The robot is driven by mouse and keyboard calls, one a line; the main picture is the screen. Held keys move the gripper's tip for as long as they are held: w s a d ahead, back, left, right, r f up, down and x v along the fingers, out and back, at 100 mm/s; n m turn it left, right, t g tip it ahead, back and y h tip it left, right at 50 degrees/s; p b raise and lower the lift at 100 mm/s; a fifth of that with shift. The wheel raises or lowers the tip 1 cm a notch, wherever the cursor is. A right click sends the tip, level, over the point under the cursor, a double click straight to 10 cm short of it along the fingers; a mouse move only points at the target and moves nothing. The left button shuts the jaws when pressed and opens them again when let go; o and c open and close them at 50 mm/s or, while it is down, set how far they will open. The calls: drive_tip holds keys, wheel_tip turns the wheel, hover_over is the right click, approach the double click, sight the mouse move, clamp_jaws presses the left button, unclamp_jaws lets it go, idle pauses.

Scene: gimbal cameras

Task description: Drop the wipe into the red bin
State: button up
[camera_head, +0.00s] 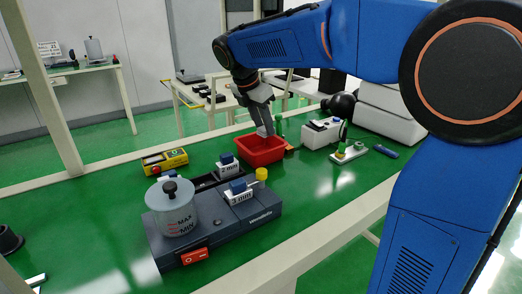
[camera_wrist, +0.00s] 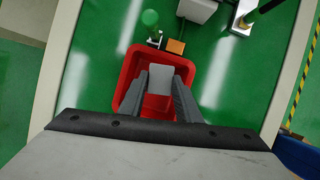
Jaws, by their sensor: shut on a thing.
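The red bin (camera_head: 258,152) stands on the green table in the head view, below my gripper. It also shows in the wrist view (camera_wrist: 126,83), under and around the fingers. My gripper (camera_head: 266,126) points down over the bin. Its two grey fingers are shut on a pale grey-white wipe (camera_wrist: 158,79). In the wrist view the wipe lies between the fingertips, within the bin's outline. The wipe's lower part also shows in the head view (camera_head: 263,131). How far it is above the bin's floor I cannot tell.
A grey machine (camera_head: 215,222) with a lidded pot stands at the front left of the bin. A yellow device (camera_head: 165,161) lies to the left. A white box (camera_head: 320,133) stands to the right. A small orange block (camera_wrist: 175,47) sits just beyond the bin.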

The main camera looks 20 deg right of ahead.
drive_tip(key=shift+f, duration=1.25)
drive_tip(key=o, duration=1.1)
drive_tip(key=shift+r, duration=0.1)
drive_tip(key=v, duration=1.7)
drive_tip(key=shift+s+a, duration=0.1)
drive_tip(key=shift+s, duration=0.05)
